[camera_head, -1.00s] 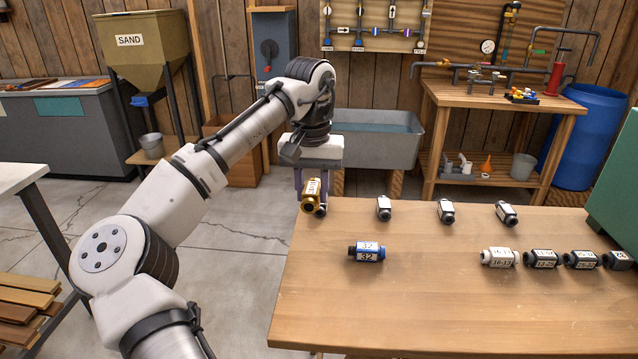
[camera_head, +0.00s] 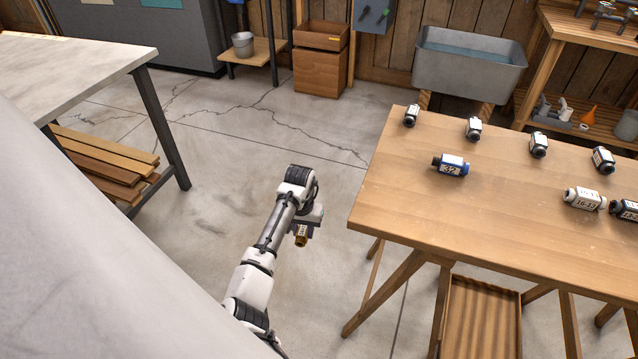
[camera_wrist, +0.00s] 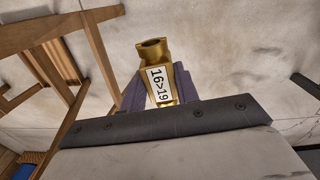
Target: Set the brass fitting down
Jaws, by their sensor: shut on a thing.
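The brass fitting (camera_head: 301,238) is held in my gripper (camera_head: 303,231) over open floor, to the left of the wooden table. It also shows in the wrist view (camera_wrist: 153,52), gold with a white label reading 16>19. My gripper's purple fingers (camera_wrist: 160,92) are shut on it from both sides. The fitting is apart from the table and touches nothing but the fingers, as far as I can see.
The wooden table (camera_head: 480,225) holds a blue-banded fitting (camera_head: 450,166) and several black and white fittings. A pale-topped table (camera_head: 70,65) stands at the left, with planks (camera_head: 105,165) beneath. Concrete floor between the tables is clear.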

